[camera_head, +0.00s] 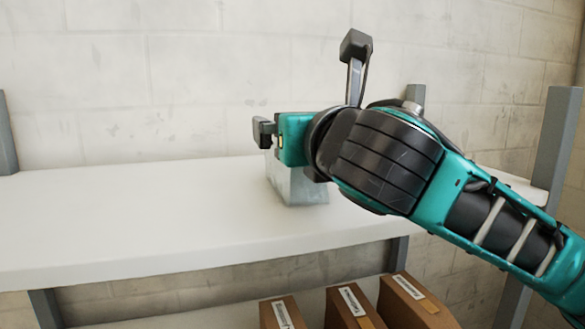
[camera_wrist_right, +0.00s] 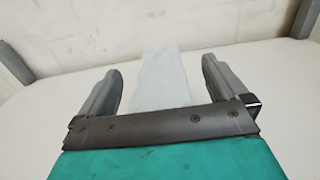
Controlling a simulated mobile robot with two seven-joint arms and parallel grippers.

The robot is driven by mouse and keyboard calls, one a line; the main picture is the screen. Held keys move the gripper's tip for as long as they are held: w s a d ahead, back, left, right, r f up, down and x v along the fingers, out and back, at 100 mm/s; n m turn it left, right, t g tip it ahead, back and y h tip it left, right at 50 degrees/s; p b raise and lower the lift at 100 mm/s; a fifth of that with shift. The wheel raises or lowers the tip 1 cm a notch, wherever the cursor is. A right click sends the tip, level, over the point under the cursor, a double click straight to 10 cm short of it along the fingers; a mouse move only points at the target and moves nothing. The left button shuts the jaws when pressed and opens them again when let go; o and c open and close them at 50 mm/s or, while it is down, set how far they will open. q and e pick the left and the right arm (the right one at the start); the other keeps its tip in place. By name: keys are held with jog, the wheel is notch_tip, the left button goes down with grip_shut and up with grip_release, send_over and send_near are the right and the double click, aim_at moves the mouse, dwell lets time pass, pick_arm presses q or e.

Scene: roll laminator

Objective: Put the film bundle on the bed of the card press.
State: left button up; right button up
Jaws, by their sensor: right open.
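A pale, grey-blue block, which I take for the film bundle (camera_head: 303,190), stands on the white shelf beneath my right gripper (camera_head: 264,133). The gripper and wrist hide its upper part in the head view. In the right wrist view the bundle (camera_wrist_right: 161,82) shows as a pale upright strip between the two grey fingers of my right gripper (camera_wrist_right: 160,68). The fingers are spread, with a gap on each side of the strip. I cannot tell how deep between them it sits. The card press and its bed do not show. My left gripper is not in view.
The white shelf (camera_head: 120,215) is clear on the left. Grey posts stand at its corners, one at the right (camera_head: 558,150). Several brown boxes with labels, one of them in the middle (camera_head: 352,308), stand below the shelf. A pale block wall (camera_head: 180,90) is behind.

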jog(key=shift+w, duration=0.1)
jog(key=c, duration=1.4)
